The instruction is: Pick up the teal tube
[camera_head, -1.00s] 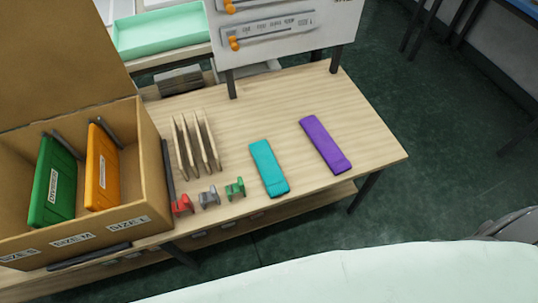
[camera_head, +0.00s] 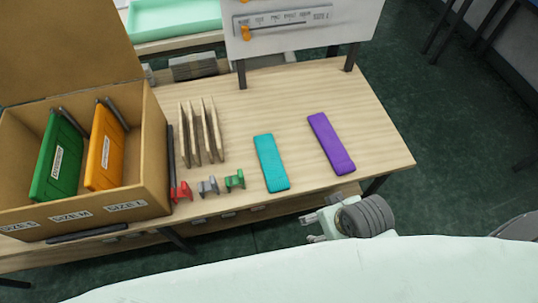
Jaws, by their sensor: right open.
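The teal tube (camera_head: 271,163) is a flat, elongated piece lying on the wooden table (camera_head: 300,95) near its front edge. A purple tube (camera_head: 331,144) of similar shape lies to its right, apart from it. My right gripper (camera_head: 307,228) shows at the lower right, in front of the table's front edge. It is open and empty, its fingers pointing left, apart from the teal tube. My left gripper is not in view.
A cardboard box (camera_head: 152,130) at the left holds a green divider (camera_head: 57,160) and an orange divider (camera_head: 104,150). A slotted wooden rack (camera_head: 201,135) and small red (camera_head: 181,192), grey (camera_head: 208,186) and green (camera_head: 235,180) clips stand left of the teal tube. A white sign board (camera_head: 300,30) stands behind.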

